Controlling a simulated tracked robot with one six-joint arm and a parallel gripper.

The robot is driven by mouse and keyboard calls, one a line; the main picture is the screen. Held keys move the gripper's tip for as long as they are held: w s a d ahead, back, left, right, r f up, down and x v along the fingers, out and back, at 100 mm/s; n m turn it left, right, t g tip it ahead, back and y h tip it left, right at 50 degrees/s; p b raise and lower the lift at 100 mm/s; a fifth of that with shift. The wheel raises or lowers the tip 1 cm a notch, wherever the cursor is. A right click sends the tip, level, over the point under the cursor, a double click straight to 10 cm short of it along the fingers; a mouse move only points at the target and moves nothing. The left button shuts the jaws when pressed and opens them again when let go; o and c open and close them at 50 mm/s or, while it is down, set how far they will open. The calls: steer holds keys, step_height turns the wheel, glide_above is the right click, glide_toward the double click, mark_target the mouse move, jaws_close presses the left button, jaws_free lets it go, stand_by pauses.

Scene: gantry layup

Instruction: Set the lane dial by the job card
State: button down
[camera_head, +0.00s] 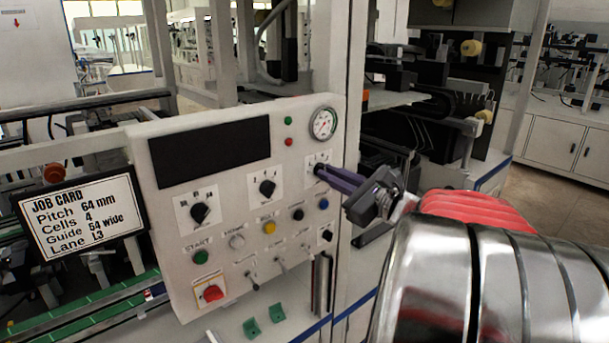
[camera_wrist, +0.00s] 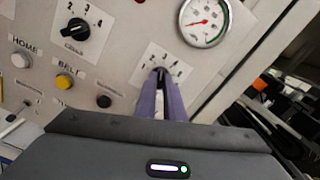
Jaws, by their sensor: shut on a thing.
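The job card (camera_head: 80,213) at the left in the head view reads Pitch 64 mm, Cells 4, Guide 54 wide, Lane L3. The control panel (camera_head: 230,110) stands at the centre. My gripper (camera_head: 322,171) reaches in from the right to the upper right dial, under the gauge. In the wrist view my gripper (camera_wrist: 161,82) has its purple fingers shut on this dial's dark knob. A white scale plate (camera_wrist: 172,62) with numerals shows around the fingertips. The fingers hide most of the knob, so I cannot tell where it points.
A round gauge (camera_head: 323,123) sits just above the held dial. Two other dials, one at the left (camera_head: 200,213) and one in the middle (camera_head: 267,188), share its row. A frame post stands right of the panel.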

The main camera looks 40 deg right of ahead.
steer(key=shift+m, duration=0.5)
steer(key=c, duration=1.9)
jaws_free()
steer(key=shift+o, duration=0.2)
steer(key=shift+s, duration=0.15)
steer(key=s, duration=1.3)
steer(key=shift+s+d, duration=0.2)
steer(key=shift+s, duration=0.05)
steer(key=shift+a+f, duration=0.1)
